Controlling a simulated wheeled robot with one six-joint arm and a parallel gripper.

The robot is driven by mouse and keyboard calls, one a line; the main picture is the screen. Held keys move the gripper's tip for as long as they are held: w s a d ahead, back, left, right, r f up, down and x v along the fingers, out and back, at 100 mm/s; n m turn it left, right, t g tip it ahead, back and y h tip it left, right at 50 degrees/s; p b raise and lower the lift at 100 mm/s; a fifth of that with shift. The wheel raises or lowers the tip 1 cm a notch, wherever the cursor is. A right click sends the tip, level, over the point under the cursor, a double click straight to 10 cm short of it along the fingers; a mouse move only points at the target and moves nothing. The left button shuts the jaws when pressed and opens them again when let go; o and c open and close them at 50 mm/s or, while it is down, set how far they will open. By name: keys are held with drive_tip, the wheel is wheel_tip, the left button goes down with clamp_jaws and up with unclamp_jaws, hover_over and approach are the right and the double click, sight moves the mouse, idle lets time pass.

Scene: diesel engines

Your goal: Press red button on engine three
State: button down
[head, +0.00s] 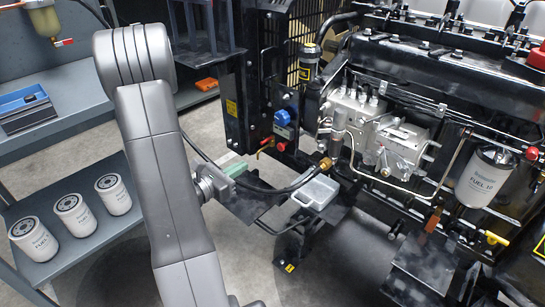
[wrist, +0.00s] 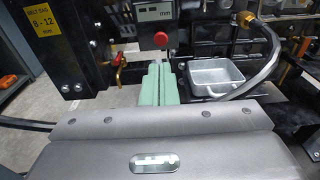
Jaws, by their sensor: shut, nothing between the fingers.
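A round red button (wrist: 161,39) sits below a small display (wrist: 158,12) marked "mm" on a dark panel in the wrist view. I cannot pick out this button for sure in the head view. My gripper (wrist: 153,70) has green fingers, closed together and empty. Its tips are just below the button in the wrist picture; the gap in depth is unclear. In the head view my gripper (head: 236,171) is left of the black engine (head: 410,75), its fingers pointing towards it. No engine number is readable.
A metal tray (wrist: 217,76) lies right of the fingers, with a hose (wrist: 262,62) beside it; the tray also shows in the head view (head: 316,192). A red-handled valve (head: 268,146) and a blue part (head: 283,118) are near. Three white filters (head: 75,214) stand on the left shelf.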

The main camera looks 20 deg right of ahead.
sight(280, 144)
idle(0.4)
drive_tip(key=b+x, duration=0.3)
drive_tip(key=x, duration=1.1)
drive_tip(key=shift+f, duration=0.15)
drive_tip(key=shift+b+x, duration=0.35)
drive_tip(key=shift+x, duration=0.7)
